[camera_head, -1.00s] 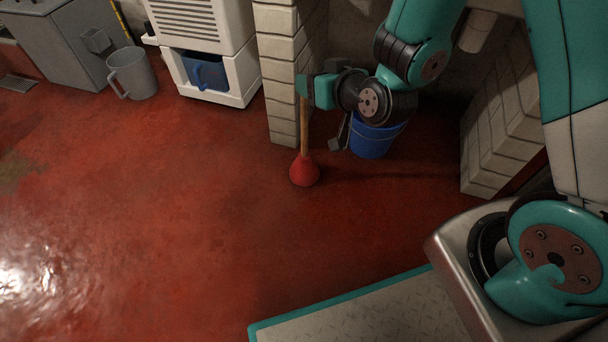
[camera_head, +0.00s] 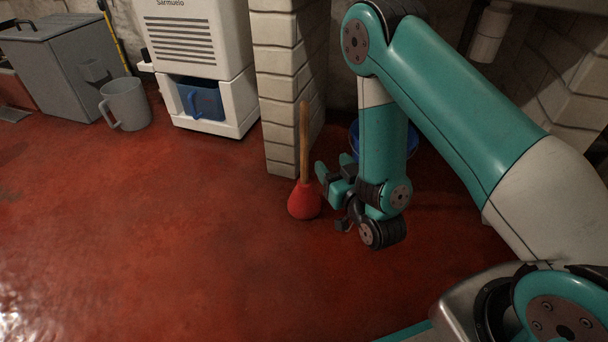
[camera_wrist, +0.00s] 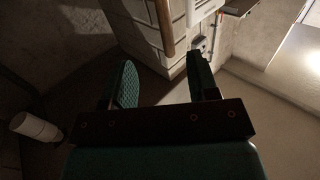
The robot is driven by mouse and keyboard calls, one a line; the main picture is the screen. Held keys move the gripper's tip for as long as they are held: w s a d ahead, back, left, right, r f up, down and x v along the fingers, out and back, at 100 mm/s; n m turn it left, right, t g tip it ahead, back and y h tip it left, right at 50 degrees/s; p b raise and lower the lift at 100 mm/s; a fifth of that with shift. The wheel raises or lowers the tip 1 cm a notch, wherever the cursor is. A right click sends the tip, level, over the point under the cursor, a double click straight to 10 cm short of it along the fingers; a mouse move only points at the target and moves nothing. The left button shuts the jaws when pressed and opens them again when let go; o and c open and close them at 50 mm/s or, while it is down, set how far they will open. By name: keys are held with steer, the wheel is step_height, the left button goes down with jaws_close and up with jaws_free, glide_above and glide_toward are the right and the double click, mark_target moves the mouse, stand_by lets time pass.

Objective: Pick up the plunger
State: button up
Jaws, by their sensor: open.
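The plunger (camera_head: 304,198) stands upright on the red floor in the head view, with a red rubber cup and a wooden handle. It is in front of the brick pillar's lower right edge. My gripper (camera_head: 328,178) is low, just right of the plunger, with its fingers pointing toward the handle's lower part. In the wrist view my gripper (camera_wrist: 162,84) has its two fingers apart, with nothing clearly between them. The wooden handle (camera_wrist: 164,28) shows ahead of the fingers at the top; the cup is out of that view.
The brick pillar (camera_head: 282,95) stands close behind the plunger. A blue bucket (camera_head: 354,135) is partly hidden behind my arm. A grey jug (camera_head: 125,104) and a white machine (camera_head: 205,60) stand at the back left. The red floor at left and front is clear.

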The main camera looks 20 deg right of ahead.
mark_target(306, 137)
steer(key=p, duration=0.3)
steer(key=shift+w+r+p, duration=0.3)
steer(key=shift+w+p, duration=0.1)
steer(key=shift+p, duration=0.5)
steer(key=w+b, duration=0.1)
steer(key=w, duration=0.2)
steer(key=w+a+b, duration=0.1)
steer(key=w, duration=0.3)
steer(key=w+f+b, duration=0.1)
steer(key=w, duration=0.2)
steer(key=shift+w+a+b, duration=0.2)
steer(key=shift+a+b, duration=0.05)
steer(key=shift+b, duration=0.05)
steer(key=w, duration=0.3)
steer(key=shift+a+r+b, duration=0.1)
steer(key=shift+a+b, duration=0.2)
steer(key=shift+a, duration=0.1)
steer(key=shift+w+a+p, duration=0.15)
steer(key=shift+w+p, duration=0.3)
steer(key=shift+w, duration=0.35)
steer(key=shift+c, duration=0.5)
jaws_close()
